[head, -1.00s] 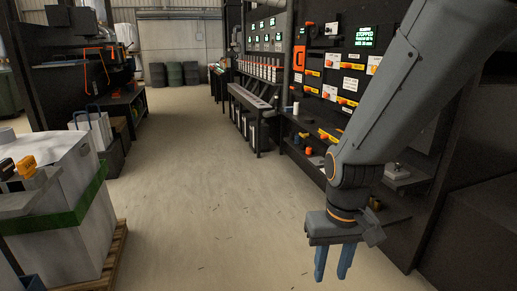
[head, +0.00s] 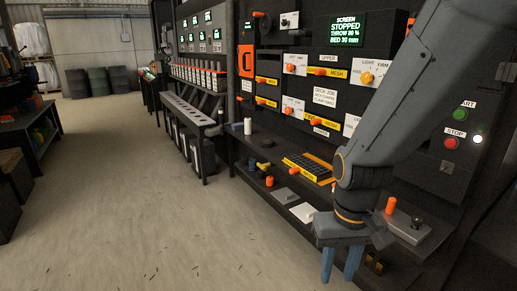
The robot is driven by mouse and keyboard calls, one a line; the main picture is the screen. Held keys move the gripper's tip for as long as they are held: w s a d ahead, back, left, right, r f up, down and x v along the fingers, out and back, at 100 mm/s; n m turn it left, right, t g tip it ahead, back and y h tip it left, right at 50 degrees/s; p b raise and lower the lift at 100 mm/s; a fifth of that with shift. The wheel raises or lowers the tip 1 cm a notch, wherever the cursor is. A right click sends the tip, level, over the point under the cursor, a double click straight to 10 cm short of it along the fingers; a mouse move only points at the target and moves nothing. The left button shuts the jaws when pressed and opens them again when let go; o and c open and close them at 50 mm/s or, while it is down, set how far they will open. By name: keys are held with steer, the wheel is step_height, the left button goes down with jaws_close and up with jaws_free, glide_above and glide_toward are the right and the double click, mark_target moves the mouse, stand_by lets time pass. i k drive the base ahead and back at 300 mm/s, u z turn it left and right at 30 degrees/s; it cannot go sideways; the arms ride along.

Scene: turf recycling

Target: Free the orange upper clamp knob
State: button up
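A dark machine panel (head: 298,42) stands ahead and right. Below its UPPER label, an orange knob (head: 320,72) sits on a yellow MESH strip. Dials marked LIGHT and FIRM flank it, a left dial (head: 290,68) and a right dial (head: 367,78). A lower orange knob (head: 317,122) sits on another yellow strip. Which knob is the upper clamp knob is not certain from the labels. My gripper (head: 340,264) hangs fingers down, low and in front of the panel, well away from the knobs. Its two blue fingers are apart with nothing between them.
A shelf below the panel holds a black grate (head: 305,167) and a white roll (head: 248,126). A grey box with an orange knob (head: 390,206) stands close to my arm. A screen (head: 361,28) reads STOPPED. The floor (head: 150,190) on the left is open.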

mark_target(290, 67)
steer(key=i, duration=0.2)
steer(key=z, duration=0.05)
steer(key=k, duration=0.5)
steer(key=u, duration=1)
steer(key=i, duration=2.3)
steer(key=z, duration=0.85)
